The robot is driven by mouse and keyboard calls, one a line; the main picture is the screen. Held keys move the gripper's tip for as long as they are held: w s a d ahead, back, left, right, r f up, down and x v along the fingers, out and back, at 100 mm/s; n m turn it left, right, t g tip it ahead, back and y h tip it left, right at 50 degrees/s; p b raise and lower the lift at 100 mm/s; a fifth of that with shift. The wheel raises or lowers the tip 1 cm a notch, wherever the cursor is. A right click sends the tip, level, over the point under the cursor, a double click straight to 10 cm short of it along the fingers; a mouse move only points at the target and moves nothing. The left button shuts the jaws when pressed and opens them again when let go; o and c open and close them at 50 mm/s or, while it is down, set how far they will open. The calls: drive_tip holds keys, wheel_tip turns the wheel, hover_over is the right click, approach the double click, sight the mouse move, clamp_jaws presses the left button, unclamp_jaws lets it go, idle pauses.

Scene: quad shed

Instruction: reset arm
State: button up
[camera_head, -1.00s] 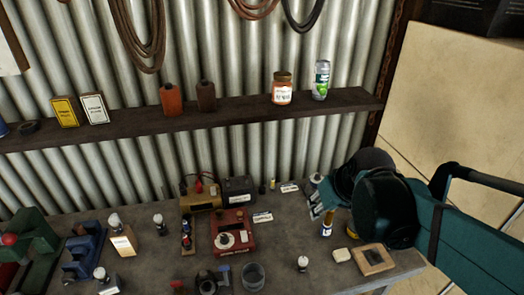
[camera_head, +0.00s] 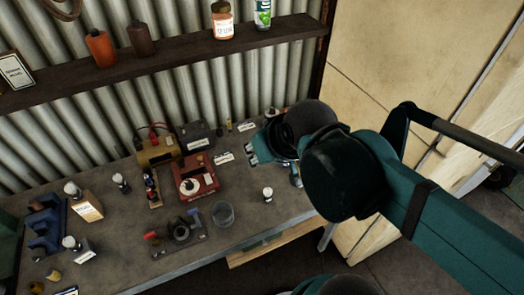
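My arm comes in from the right in the head view, teal and black. Its black wrist end hangs over the right end of the workbench (camera_head: 215,239). My gripper (camera_head: 252,150) shows only in part as pale fingertips at the left of the wrist, near the back of the bench. The rest of it is hidden behind my wrist, so I cannot tell whether it is open or shut or holds anything.
A red box (camera_head: 197,178), a tan battery-like box (camera_head: 157,152) and a dark box (camera_head: 193,135) stand left of my gripper. A clear cup (camera_head: 223,214) and a small bulb (camera_head: 268,194) stand nearer the front edge. A wall shelf (camera_head: 160,69) holds a jar (camera_head: 222,21).

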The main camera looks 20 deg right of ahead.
wheel_tip(320, 180, down, 4)
drive_tip(key=b, duration=0.4)
idle(1.4)
